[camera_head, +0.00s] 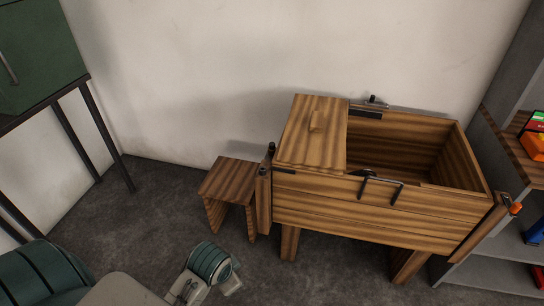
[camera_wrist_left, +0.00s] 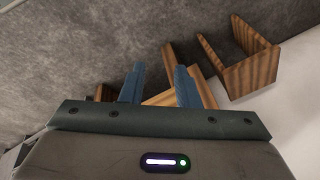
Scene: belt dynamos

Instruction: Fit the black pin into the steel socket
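A small black upright piece (camera_head: 271,148) stands at the left front corner of the wooden chest (camera_head: 380,220). Another small black piece (camera_head: 373,99) sits on a grey metal fitting at the chest's back rim. I cannot tell which of these is the black pin, and no steel socket can be clearly made out. In the left wrist view my left gripper (camera_wrist_left: 159,82) has its two blue fingers apart with nothing held between them. In the head view my left arm is low at the bottom, in front of the chest and left of it. My right gripper is not in view.
The chest's lid panel (camera_head: 312,130) covers its left part; the right part is open. A black bent handle (camera_head: 380,184) is on the front. A small wooden stool (camera_head: 229,181) stands left of it. Shelves (camera_head: 490,275) are at right, a green cabinet (camera_head: 40,45) at left.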

